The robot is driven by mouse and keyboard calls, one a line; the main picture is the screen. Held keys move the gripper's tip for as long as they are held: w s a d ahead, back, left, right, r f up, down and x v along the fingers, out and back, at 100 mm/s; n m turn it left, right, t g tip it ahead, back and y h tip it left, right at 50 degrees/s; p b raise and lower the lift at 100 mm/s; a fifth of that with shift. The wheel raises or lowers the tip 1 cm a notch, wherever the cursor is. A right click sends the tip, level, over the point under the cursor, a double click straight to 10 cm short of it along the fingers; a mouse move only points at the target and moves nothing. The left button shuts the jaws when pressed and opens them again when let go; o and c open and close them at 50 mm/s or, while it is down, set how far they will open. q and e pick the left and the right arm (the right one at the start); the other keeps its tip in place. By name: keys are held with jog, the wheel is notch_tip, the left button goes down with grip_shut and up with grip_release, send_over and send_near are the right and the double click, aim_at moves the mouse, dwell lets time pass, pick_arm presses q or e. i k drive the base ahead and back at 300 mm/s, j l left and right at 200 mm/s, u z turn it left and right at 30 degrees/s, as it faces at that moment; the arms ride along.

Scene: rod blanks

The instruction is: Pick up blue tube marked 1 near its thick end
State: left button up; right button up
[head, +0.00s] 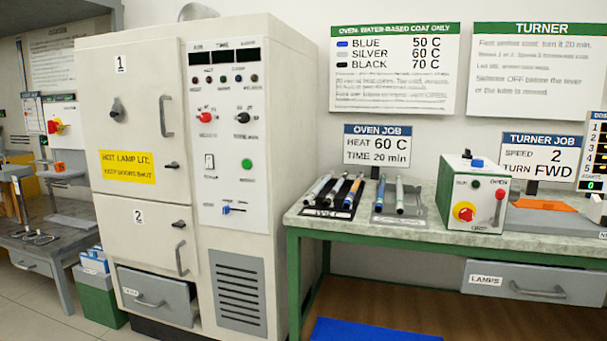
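Two tubes lie side by side on a grey tray (418,221) on the bench: a dark blue-looking tube (380,196) and a paler grey-blue tube (399,196). Several more tubes, silver, dark and orange-toned, lie on a black tray (322,213) to the left, among them a silver tube (318,188). Any number on the tubes is too small to read, so I cannot tell which is marked 1. Which end is thick is also unclear. Neither of my grippers is in view.
The bench (437,231) has a green frame. A control box (470,197) stands right of the trays. A tall cream oven cabinet (190,170) stands to the left. A sign reading "OVEN JOB" (376,145) stands behind the tubes. A blue mat (372,331) lies below the bench.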

aim_at(349, 199)
jog(key=i+l+u, duration=0.1)
jog(key=l+u, duration=0.15)
jog(key=l, duration=0.3)
jog(key=l+u, duration=0.25)
jog(key=l, duration=0.25)
jog(key=l+u, duration=0.25)
jog(key=l, duration=0.85)
jog(key=k+l, duration=0.1)
jog(key=l, duration=2.05)
